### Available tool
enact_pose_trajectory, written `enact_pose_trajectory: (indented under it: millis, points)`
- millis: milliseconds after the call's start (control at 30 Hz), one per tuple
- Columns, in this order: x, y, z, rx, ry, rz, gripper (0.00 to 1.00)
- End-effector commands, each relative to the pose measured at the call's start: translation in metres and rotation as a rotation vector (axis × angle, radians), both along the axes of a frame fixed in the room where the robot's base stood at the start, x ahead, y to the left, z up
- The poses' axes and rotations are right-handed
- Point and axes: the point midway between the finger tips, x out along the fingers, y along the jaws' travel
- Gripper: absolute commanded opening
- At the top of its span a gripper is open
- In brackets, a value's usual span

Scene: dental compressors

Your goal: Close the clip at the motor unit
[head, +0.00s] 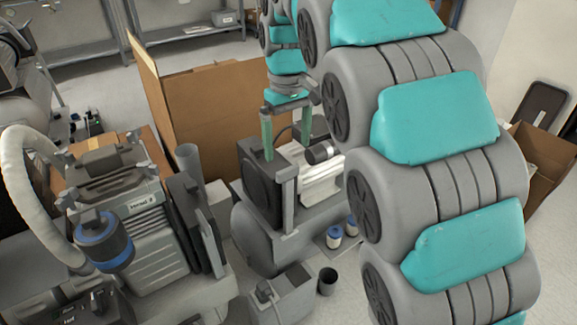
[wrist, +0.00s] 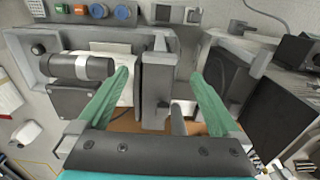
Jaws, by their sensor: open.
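The motor unit, with a dark square housing (head: 260,185) and a ribbed silver body (head: 322,180), stands on a grey tank in the middle of the head view. My gripper (head: 287,135) is above it, with its two green fingers pointing down and apart. In the wrist view, my gripper (wrist: 160,75) is open, with a grey upright bracket (wrist: 155,80) between the fingers and nothing gripped. A dark cylinder (wrist: 82,67) lies beside the left finger. I cannot tell which part is the clip or whether it is open; my arm hides part of the unit's right side.
Another compressor (head: 140,215) with a thick white hose (head: 30,180) stands at the left. A large cardboard sheet (head: 215,110) stands behind the motor unit. Small jars (head: 334,238) and a dark cup (head: 327,281) are in front. An open cardboard box (head: 545,160) is at the right.

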Motion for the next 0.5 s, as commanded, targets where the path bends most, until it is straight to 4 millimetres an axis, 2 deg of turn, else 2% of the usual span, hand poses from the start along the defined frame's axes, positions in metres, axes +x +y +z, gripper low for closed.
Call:
enact_pose_trajectory:
  millis: [333, 500]
  points:
    - [-0.002, -0.001, -0.049, -0.002, 0.006, -0.001, 1.00]
    - [-0.001, -0.001, -0.064, -0.001, 0.004, 0.000, 1.00]
